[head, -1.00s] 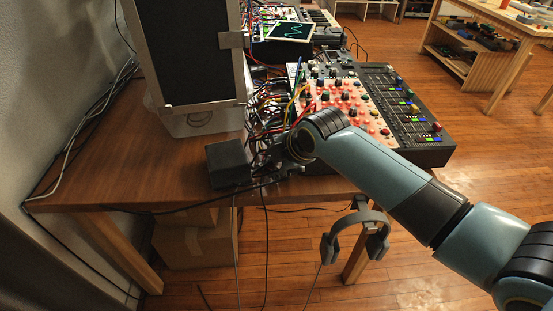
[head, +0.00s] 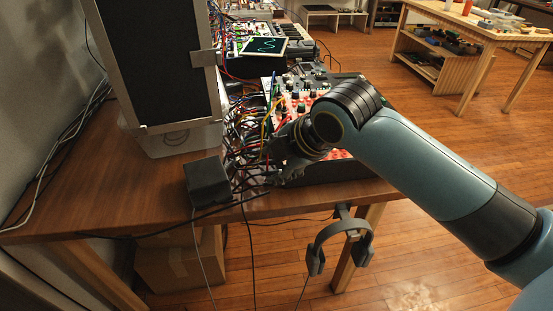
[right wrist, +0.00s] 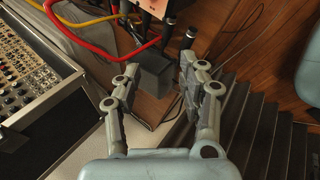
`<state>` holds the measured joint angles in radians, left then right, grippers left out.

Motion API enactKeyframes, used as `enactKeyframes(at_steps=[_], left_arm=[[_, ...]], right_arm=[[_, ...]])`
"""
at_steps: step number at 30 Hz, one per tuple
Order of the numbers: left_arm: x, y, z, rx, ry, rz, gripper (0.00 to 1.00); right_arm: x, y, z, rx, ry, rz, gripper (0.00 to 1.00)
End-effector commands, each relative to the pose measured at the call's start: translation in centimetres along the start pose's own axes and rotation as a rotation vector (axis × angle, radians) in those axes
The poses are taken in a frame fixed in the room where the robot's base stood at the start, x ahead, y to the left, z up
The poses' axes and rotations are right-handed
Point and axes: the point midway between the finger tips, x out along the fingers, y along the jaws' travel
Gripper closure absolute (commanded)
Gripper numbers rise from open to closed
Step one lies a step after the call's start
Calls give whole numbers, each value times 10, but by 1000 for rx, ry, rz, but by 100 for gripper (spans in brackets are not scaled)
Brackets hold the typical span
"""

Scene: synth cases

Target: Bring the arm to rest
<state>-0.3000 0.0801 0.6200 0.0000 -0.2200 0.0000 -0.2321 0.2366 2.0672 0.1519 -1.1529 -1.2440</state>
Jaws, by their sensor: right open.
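My right gripper (head: 285,174) is at the end of the blue-grey arm coming in from the right, over the front part of the wooden table, just right of a small dark box (head: 207,182). In the right wrist view the two fingers of the right gripper (right wrist: 158,70) are apart, with nothing held between them. The dark box also shows there (right wrist: 157,74), beyond the fingertips. In the head view cables and the wrist partly hide the fingers. My left gripper is not in view.
The table (head: 95,195) carries a tall black-fronted case (head: 155,60), a cable tangle and a knobbed mixer (head: 300,90), partly behind the arm. Headphones (head: 340,240) hang at the front edge. A cardboard box (head: 180,265) is underneath. Floor is open to the right.

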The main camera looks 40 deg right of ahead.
Motion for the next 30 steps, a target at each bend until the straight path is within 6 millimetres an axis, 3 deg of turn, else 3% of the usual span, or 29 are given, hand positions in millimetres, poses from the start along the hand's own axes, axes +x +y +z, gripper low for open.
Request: enactKeyframes(at_steps=[19, 23, 30], left_arm=[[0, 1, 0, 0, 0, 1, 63], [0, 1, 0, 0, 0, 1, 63], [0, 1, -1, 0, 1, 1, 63]], right_arm=[[-4, -3, 0, 18, -2, -6, 58], [-18, -25, -2, 182, -21, -51, 58], [-66, -82, -2, 678, -130, -154, 58]])
